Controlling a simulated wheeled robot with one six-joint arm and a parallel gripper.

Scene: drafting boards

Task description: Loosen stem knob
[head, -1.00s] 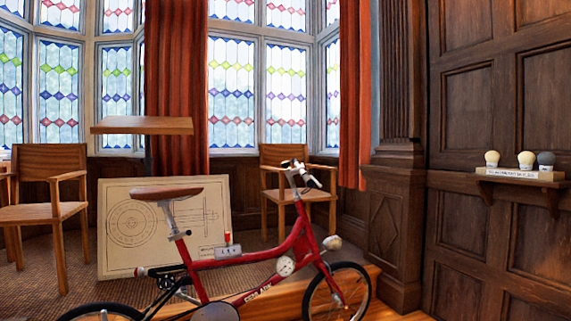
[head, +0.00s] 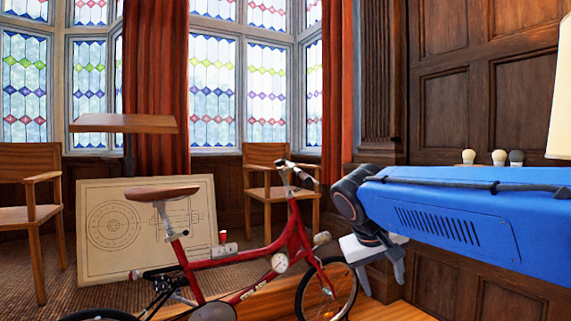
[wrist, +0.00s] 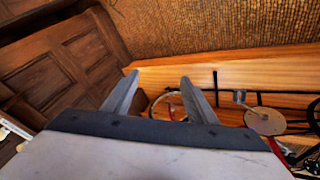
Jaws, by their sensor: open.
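A red folding bicycle (head: 243,262) stands in the lower middle of the head view. Its dark handlebar and stem top (head: 293,172) rise above the frame. A pale round disc (head: 279,263) sits on the frame; I cannot single out the stem knob. My gripper (head: 382,276) is open and empty, to the right of the front wheel (head: 355,300), below handlebar height. In the wrist view both fingers of my gripper (wrist: 158,82) point toward the floor area, apart, with part of a wheel (wrist: 160,104) beyond them.
A drawing board (head: 90,240) leans behind the bicycle, and wooden chairs (head: 268,190) stand near the windows. A small tabletop (head: 124,124) is at the left. Dark wall panelling (head: 445,100) and a lamp shade (head: 560,100) are at the right.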

